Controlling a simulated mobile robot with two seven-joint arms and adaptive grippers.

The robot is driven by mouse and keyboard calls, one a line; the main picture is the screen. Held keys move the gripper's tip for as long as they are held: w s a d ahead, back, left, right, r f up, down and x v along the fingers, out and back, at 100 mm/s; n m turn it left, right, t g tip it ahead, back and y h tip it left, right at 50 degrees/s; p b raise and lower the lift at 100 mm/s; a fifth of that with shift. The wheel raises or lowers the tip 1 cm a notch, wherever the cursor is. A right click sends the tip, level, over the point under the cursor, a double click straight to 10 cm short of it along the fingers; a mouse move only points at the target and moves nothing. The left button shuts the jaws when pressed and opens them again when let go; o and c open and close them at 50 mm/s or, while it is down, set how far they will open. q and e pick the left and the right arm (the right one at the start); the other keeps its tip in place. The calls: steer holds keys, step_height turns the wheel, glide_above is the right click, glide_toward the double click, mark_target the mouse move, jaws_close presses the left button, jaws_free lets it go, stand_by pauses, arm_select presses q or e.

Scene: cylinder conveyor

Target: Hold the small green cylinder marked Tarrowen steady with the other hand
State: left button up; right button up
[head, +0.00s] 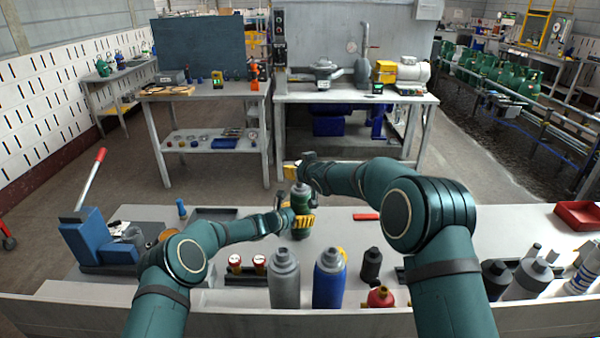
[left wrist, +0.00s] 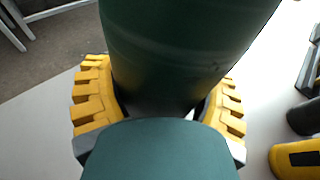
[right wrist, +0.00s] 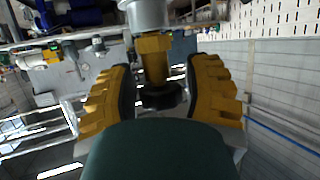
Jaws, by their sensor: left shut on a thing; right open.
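The small green cylinder (head: 300,202) stands upright over the workbench, with a grey top; no marking on it can be read. My left gripper (head: 303,221) is shut around its body from the left. In the left wrist view the green body (left wrist: 185,45) fills the space between the yellow fingers. My right gripper (head: 295,172) is at the cylinder's top. In the right wrist view its yellow fingers are open on either side of a brass fitting (right wrist: 154,55) with a grey metal part (right wrist: 147,12) beyond. Contact with the fingers cannot be told.
A grey bottle (head: 284,280) and a blue bottle (head: 329,280) stand at the bench's front, with a dark bottle (head: 371,264) beside them. A blue lever press (head: 98,238) is at left. A red tray (head: 578,215) is at right. The bench (head: 480,225) is fairly clear right of centre.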

steer(key=shift+r, duration=0.75)
steer(key=shift+a+f+h, duration=0.2)
steer(key=shift+h, duration=0.2)
steer(key=shift+r+m+h, duration=0.2)
steer(key=shift+m+h, duration=0.1)
steer(key=shift+m, duration=0.3)
steer(key=shift+f+h, duration=0.15)
steer(key=shift+h, duration=0.15)
steer(key=shift+m+t+h, duration=0.4)
steer(key=shift+m, duration=0.2)
steer(key=shift+h, duration=0.4)
steer(key=shift+d+m+h, duration=0.1)
steer(key=shift+m+h, duration=0.7)
steer(key=shift+m, duration=0.4)
steer(key=shift+m+h, duration=0.3)
steer(key=shift+h, duration=0.3)
steer(key=shift+m+h, duration=0.3)
steer(key=shift+d+h, duration=0.1)
steer(key=shift+h, duration=0.2)
